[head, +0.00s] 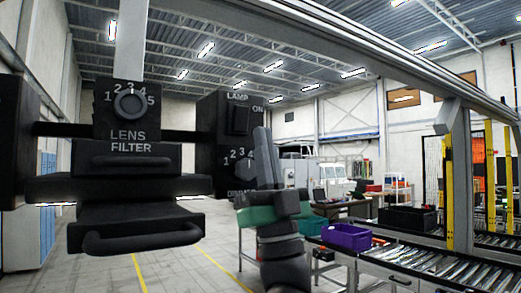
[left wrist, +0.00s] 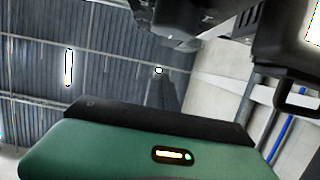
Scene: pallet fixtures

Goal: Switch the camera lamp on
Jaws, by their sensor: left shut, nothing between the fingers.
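The camera unit is a dark assembly hanging in the left half of the head view. Its right-hand box (head: 215,150) carries a dark rocker switch (head: 238,120) between the words LAMP and ON. Whether the switch is pressed on or off is too dark to tell. A numbered dial (head: 240,171) sits below it, its lower right partly covered by my gripper. My left gripper (head: 262,133) points up with its fingers shut and empty, just right of and a little below the switch. I cannot tell whether it touches the box. My right gripper is out of view.
A LENS FILTER dial (head: 130,103) and handled drawers (head: 138,228) are left of the lamp box. A grey frame beam crosses overhead. A roller conveyor (head: 430,268), a purple bin (head: 346,237) and a black bin (head: 407,219) are at right.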

